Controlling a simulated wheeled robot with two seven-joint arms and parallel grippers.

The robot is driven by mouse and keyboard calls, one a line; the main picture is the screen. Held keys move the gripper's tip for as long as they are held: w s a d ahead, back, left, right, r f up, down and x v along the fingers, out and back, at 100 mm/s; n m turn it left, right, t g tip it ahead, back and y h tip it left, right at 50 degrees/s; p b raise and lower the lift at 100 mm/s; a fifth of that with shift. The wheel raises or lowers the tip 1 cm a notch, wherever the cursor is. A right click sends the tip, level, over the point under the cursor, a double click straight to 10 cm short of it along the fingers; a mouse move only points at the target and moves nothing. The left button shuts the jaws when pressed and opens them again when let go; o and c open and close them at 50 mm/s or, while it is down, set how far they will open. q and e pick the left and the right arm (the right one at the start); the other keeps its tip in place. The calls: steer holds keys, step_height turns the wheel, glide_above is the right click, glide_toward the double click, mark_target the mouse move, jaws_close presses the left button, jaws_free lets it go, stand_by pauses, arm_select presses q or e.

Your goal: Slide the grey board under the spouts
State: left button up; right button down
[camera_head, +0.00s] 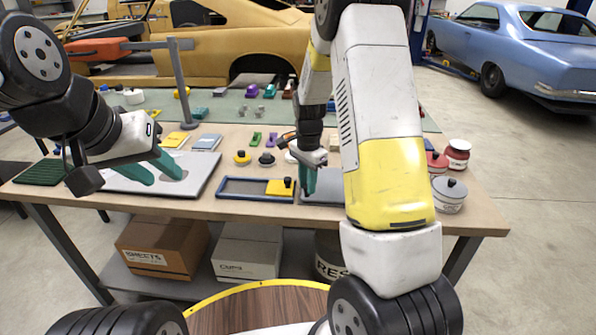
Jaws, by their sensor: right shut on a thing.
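A dark grey board (325,187) lies flat on the table's front part, partly hidden behind my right arm. My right gripper (307,187) points down at its left part, its teal fingers shut. It appears to hold the board or a part on it; the exact grip is hidden. My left gripper (158,174) is open, its two teal fingers apart over a light grey panel (208,172) at the left. A round grey patch shows beside its fingers. I cannot make out any spouts for certain.
A blue-framed tray (240,194) with a yellow block (280,187) lies just left of my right gripper. Small coloured items stand behind it. A red jar (457,154) and a lidded white pot (449,195) stand at the right end. A grey post (180,85) rises at the back left.

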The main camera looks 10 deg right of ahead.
steer(key=s+d, duration=0.1)
steer(key=d, duration=0.5)
steer(key=s+d, duration=0.2)
steer(key=d, duration=0.4)
steer(key=s+d, duration=0.2)
steer(key=d, duration=0.5)
steer(key=shift+s, duration=0.15)
steer(key=c, duration=1.2)
jaws_free()
steer(key=shift+r, duration=0.3)
step_height(320, 180, up, 7)
steer(key=shift+r, duration=0.15)
